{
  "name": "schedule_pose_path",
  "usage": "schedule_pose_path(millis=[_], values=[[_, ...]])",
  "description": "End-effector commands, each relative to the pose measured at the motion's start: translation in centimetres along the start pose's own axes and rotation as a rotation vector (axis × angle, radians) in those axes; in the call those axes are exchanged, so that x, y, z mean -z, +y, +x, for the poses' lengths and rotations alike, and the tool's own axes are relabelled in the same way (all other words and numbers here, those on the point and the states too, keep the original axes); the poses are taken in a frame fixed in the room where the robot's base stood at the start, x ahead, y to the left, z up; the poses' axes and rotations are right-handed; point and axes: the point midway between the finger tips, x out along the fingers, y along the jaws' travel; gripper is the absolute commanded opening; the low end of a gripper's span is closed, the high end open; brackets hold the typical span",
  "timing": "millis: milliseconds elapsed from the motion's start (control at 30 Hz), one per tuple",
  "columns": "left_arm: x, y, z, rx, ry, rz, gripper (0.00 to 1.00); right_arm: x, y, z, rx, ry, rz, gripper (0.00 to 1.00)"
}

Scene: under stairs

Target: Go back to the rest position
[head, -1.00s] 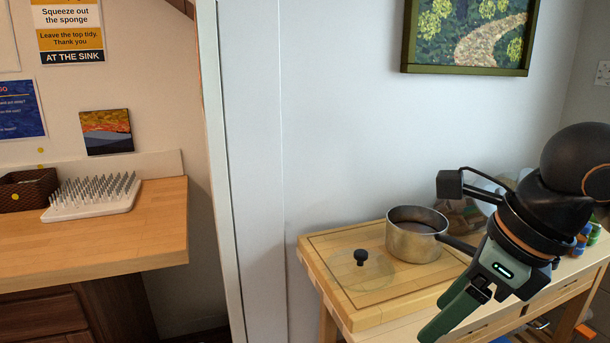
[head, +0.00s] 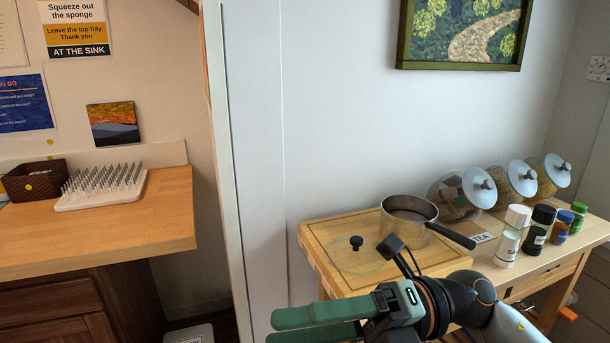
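My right gripper (head: 272,328) is low in the head view, its arm coming in from the lower right. Its green fingers point left, in front of the small wooden table. I see them nearly edge-on, so the gap between them is unclear; nothing shows held in them. My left gripper is out of view. A steel saucepan (head: 408,218) with a dark handle stands on a wooden board (head: 325,228). A glass lid (head: 357,262) with a black knob lies on the board, left of the pan. My gripper is apart from both in the picture.
Behind and right of the pan are several glass jars (head: 458,190), and salt and pepper shakers (head: 508,247) with small bottles stand by them. At left, a wooden counter (head: 95,235) holds a spiked white rack (head: 100,185) and a brown basket (head: 35,180). A white post (head: 250,180) stands between.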

Motion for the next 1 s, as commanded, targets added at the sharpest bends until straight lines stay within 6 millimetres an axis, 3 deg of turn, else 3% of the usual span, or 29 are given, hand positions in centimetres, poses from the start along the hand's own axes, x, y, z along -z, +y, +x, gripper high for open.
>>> schedule_pose_path(millis=[100,233,367,467,567,667,800,900,1000], values=[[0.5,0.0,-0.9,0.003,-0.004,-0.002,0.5,-2.8,0.3,-0.8,-0.21,-0.219,0.189,0.68],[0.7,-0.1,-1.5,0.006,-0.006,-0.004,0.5,-5.7,-1.8,-3.7,-0.386,-0.485,0.406,0.68],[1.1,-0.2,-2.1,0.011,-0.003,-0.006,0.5,-7.1,-6.3,-7.7,-0.515,-0.77,0.646,0.68],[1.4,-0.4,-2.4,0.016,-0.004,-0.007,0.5,-6.4,-11.2,-11.1,-0.58,-0.998,0.846,0.68],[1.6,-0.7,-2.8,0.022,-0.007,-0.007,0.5,-3.7,-17.0,-14.4,-0.615,-1.231,1.057,0.68],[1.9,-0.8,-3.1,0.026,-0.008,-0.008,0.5,0.9,-22.6,-17.0,-0.619,-1.451,1.268,0.68],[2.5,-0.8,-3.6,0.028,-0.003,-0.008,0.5,9.3,-28.7,-19.0,-0.586,-1.715,1.54,0.68],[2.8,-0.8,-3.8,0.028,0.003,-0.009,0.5,15.0,-31.4,-19.5,-0.549,-1.857,1.7,0.68],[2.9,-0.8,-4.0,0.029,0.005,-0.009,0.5,19.5,-32.8,-19.4,-0.515,-1.953,1.818,0.68]])
